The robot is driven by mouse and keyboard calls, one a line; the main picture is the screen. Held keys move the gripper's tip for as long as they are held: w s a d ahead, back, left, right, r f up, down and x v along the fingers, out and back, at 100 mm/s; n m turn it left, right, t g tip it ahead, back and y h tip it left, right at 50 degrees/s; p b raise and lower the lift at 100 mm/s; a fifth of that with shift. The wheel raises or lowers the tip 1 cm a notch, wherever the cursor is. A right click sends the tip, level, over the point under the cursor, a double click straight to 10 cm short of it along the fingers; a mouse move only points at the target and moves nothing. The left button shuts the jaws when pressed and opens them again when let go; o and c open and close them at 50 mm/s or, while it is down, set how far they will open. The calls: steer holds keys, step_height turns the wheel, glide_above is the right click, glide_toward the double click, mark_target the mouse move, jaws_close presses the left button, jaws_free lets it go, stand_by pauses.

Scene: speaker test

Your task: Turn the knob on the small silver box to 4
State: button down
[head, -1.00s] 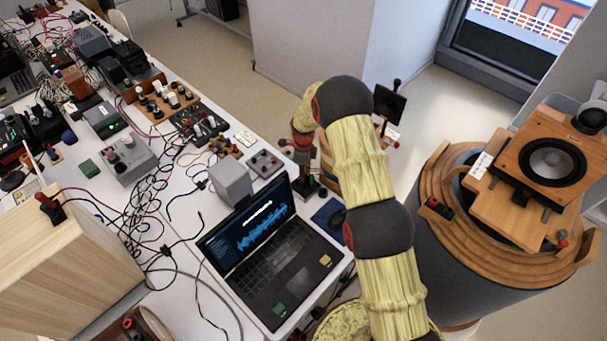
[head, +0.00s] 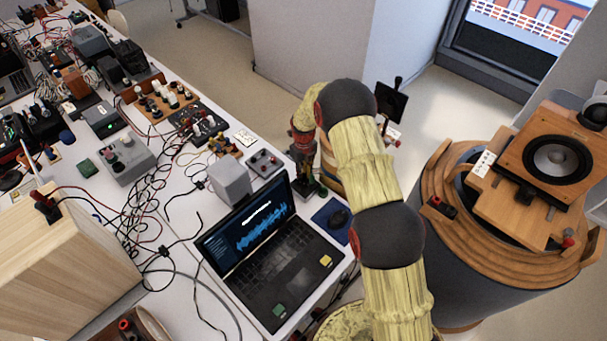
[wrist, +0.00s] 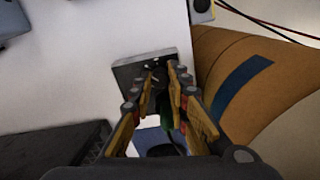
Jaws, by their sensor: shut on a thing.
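The small silver box (wrist: 125,72) lies on the white table near its edge, ahead of my gripper in the wrist view. My gripper (wrist: 161,84) reaches over it with the fingers on either side of the dark knob (wrist: 158,76) and is shut on it. The knob is mostly hidden between the fingers, and I cannot read its pointer or any numbers. In the head view my gripper (head: 303,170) points down at the table edge behind the laptop, and the box is largely hidden there.
The open laptop (head: 270,260) and a mouse on a blue pad (head: 333,222) are close by. A grey block (head: 230,181) and a grey control box (head: 265,163) stand to the left. A wooden barrel (wrist: 275,95) rises beside the table edge. Cables crowd the table's left.

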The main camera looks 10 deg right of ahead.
mark_target(304, 175)
steer(key=shift+m, duration=0.5)
steer(key=c, duration=1.7)
jaws_free()
step_height(304, 175, up, 12)
